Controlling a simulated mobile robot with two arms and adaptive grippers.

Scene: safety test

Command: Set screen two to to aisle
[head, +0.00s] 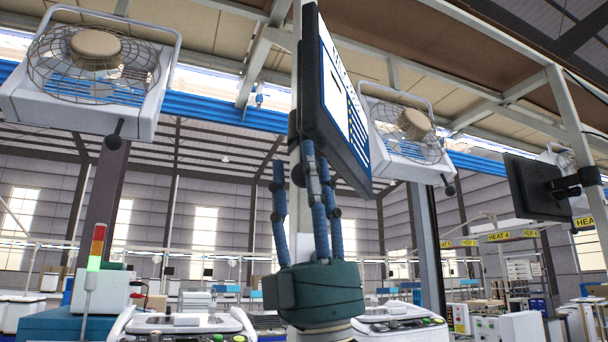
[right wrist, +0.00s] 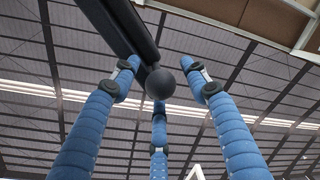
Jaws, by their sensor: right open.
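A large dark-framed screen (head: 342,105) with a white and blue face hangs on a pale post, turned to the right. A second dark screen (head: 536,188) hangs on another post at the far right. I cannot tell which is screen two. My right gripper (head: 302,168) points up with its blue fingers spread, just under the near screen's left lower edge. In the right wrist view the fingers (right wrist: 160,82) are apart around a black ball knob (right wrist: 160,84) below a dark bar or screen edge (right wrist: 115,38). Contact with the knob is unclear. My left gripper is not in view.
Caged fans (head: 95,70) (head: 405,130) with similar ball knobs hang on either side of the near screen. Control panels (head: 180,325) stand below, with a signal light (head: 97,247) at left. The pale post is close behind my right gripper.

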